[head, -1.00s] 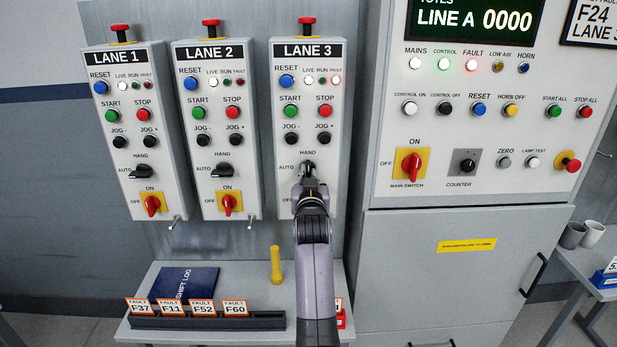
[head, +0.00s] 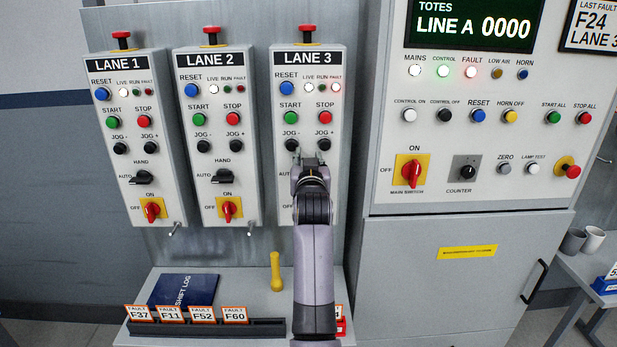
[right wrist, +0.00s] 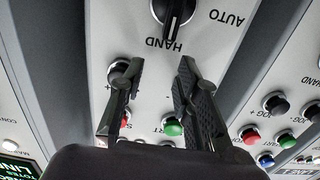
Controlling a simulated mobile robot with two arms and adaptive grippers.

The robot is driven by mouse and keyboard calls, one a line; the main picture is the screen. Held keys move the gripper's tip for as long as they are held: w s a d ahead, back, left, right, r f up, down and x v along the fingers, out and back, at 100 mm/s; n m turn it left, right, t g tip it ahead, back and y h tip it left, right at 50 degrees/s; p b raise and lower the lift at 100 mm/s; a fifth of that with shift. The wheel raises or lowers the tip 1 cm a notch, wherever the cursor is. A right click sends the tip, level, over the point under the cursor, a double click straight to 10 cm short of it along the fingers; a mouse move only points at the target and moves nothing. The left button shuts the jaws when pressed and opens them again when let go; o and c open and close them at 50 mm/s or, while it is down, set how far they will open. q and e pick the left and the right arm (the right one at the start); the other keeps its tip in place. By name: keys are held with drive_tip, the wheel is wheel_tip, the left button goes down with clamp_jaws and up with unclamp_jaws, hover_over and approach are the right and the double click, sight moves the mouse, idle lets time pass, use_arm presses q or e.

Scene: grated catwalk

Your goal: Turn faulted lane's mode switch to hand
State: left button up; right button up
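The Lane 3 panel (head: 309,72) has its fault lamp (head: 336,87) lit red. Its mode switch is hidden behind my right gripper in the head view. In the right wrist view, which is upside down, the black mode switch knob (right wrist: 175,10) shows at the top edge, its pointer with a white mark toward the HAND label (right wrist: 165,43); AUTO is off to the side. My right gripper (head: 309,157) is in front of the panel near the jog buttons. Its two fingers (right wrist: 162,65) are apart with nothing between them, clear of the knob. My left gripper is not in view.
Lane 1 (head: 122,75) and Lane 2 (head: 211,72) panels stand to the left, their switches toward AUTO. A large control cabinet (head: 460,230) stands right. Below is a shelf with a blue shift log (head: 184,291), a yellow object (head: 277,272) and fault cards (head: 202,314).

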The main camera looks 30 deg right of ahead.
drive_tip(key=shift+r, duration=1.7)
